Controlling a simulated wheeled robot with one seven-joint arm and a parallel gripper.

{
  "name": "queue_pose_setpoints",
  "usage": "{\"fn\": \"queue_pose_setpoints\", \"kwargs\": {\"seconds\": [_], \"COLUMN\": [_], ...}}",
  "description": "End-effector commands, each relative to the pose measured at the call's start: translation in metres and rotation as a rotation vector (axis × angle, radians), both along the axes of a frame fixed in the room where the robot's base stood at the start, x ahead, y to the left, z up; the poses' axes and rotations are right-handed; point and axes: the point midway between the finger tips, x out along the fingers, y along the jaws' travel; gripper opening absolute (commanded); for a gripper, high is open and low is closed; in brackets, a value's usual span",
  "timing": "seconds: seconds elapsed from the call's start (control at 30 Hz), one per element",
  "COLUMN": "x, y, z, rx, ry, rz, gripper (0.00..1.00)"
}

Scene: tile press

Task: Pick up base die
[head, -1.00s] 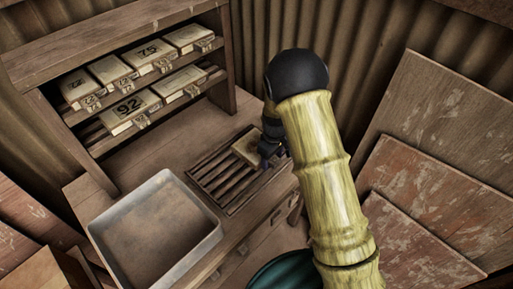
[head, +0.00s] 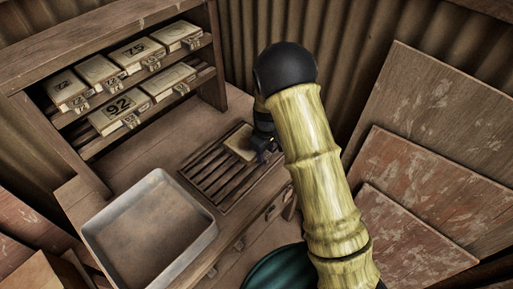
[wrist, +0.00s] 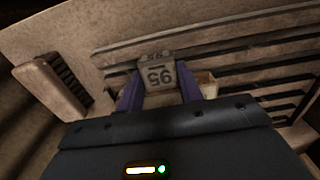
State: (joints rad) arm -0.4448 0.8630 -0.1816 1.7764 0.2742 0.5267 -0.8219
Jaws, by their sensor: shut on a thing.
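The base die (head: 238,146), a pale block, lies at the far end of the slatted wooden rack on the bench. My gripper (head: 263,150) is at its right end, partly hidden by my arm. In the wrist view, the two purple fingers of my gripper (wrist: 159,93) are shut on the die's pale tab (wrist: 157,75), which reads 95 upside down. The die's body is mostly hidden behind the tab and fingers there. It appears to rest on or just over the slats; I cannot tell which.
A wooden shelf unit (head: 62,138) at the left holds several numbered dies, among them 92 (head: 118,107) and 75 (head: 134,48). A shallow metal tray (head: 206,240) stands at the front left. Leaning boards (head: 440,120) fill the right.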

Motion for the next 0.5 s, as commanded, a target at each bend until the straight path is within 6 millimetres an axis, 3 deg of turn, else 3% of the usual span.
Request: {"fn": "queue_pose_setpoints", "kwargs": {"seconds": [0.27,0.5], "x": [0.001,0.002], "y": [0.001,0.001], "z": [0.026,0.072], "rx": [0.003,0.004], "ry": [-0.006,-0.007], "rz": [0.001,0.000], "gripper": [0.00,0.00]}}
